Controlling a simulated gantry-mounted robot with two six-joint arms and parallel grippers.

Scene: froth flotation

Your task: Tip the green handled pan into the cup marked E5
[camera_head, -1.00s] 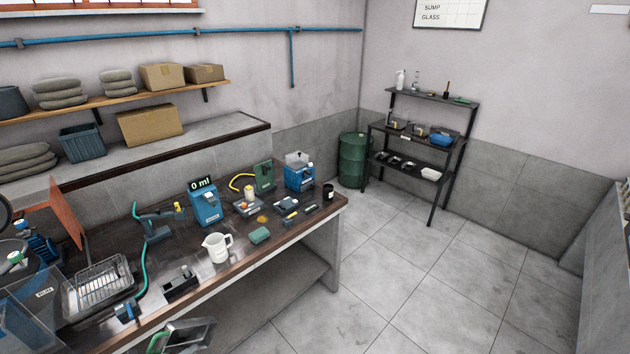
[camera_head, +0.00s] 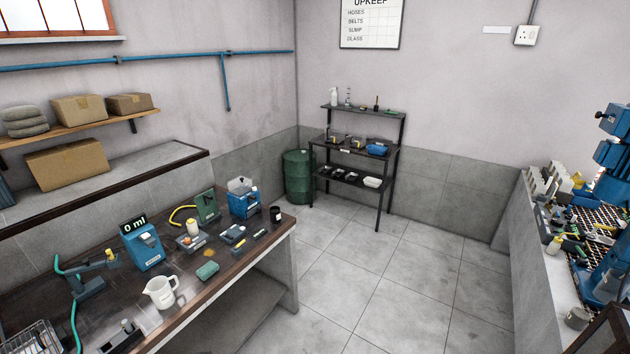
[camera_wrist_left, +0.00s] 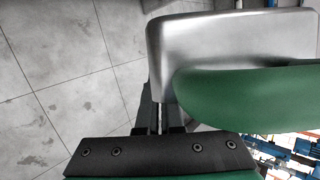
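The green handled pan (camera_wrist_left: 220,40) is large and close in the left wrist view, a grey metal pan with a thick green handle (camera_wrist_left: 250,98). My left gripper (camera_wrist_left: 160,112) appears shut on it; the handle partly hides the fingers, and the floor shows behind. The pan and left gripper are out of the head view. My right gripper is in neither view. No E5 marking is readable. A small grey cup-like pot (camera_head: 578,318) stands at the near end of the right bench.
The left bench holds a white jug (camera_head: 160,292), a blue 0 ml unit (camera_head: 143,250) and a green sponge (camera_head: 207,270). Blue machinery (camera_head: 612,150) and small items crowd the right bench (camera_head: 545,270). A black shelf rack (camera_head: 362,147) stands behind. The floor (camera_head: 400,290) between is clear.

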